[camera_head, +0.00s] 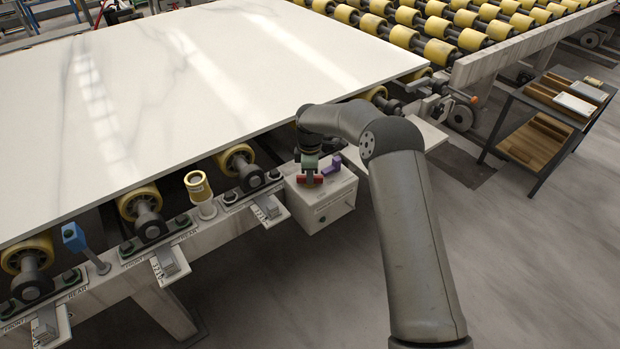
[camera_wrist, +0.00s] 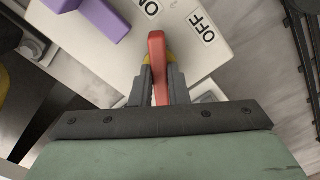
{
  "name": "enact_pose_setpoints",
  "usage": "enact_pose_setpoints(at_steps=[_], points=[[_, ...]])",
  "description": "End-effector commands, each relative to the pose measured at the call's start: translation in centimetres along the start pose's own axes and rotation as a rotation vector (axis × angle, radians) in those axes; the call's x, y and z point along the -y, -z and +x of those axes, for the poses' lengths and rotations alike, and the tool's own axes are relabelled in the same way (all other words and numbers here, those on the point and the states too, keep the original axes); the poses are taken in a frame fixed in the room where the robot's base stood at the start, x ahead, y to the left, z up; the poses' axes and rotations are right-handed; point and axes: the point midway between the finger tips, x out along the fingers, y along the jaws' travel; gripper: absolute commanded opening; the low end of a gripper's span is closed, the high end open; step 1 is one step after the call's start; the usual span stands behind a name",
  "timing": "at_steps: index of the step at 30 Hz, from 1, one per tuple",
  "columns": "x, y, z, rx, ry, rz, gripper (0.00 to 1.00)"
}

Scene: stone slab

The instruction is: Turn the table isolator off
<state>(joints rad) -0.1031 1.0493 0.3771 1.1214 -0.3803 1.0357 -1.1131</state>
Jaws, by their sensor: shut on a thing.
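The table isolator is a pale box (camera_head: 326,211) on the front rail of the slab table. Its red handle (camera_head: 304,180) shows on top, and it also shows in the wrist view (camera_wrist: 157,48). "ON" (camera_wrist: 150,7) and "OFF" (camera_wrist: 202,26) labels are printed on the box face. The handle's far end points up the wrist picture, toward the space between the labels and nearer ON. My gripper (camera_wrist: 161,80) is shut on the red handle, one dark finger on each side. A little yellow shows behind the handle; the fingers hide most of its base.
A purple part (camera_head: 335,163) sits on the box beside the handle, close to my gripper. A large white stone slab (camera_head: 200,80) lies on yellow rollers behind. A blue-headed post (camera_head: 74,238) stands at the left front. A cart (camera_head: 545,120) stands at right; the floor between is clear.

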Motion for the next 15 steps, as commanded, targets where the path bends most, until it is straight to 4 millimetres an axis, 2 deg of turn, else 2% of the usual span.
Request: enact_pose_setpoints(at_steps=[15], points=[[0.01, 0.1, 0.12, 0.001, -0.001, 0.488, 0.0]])
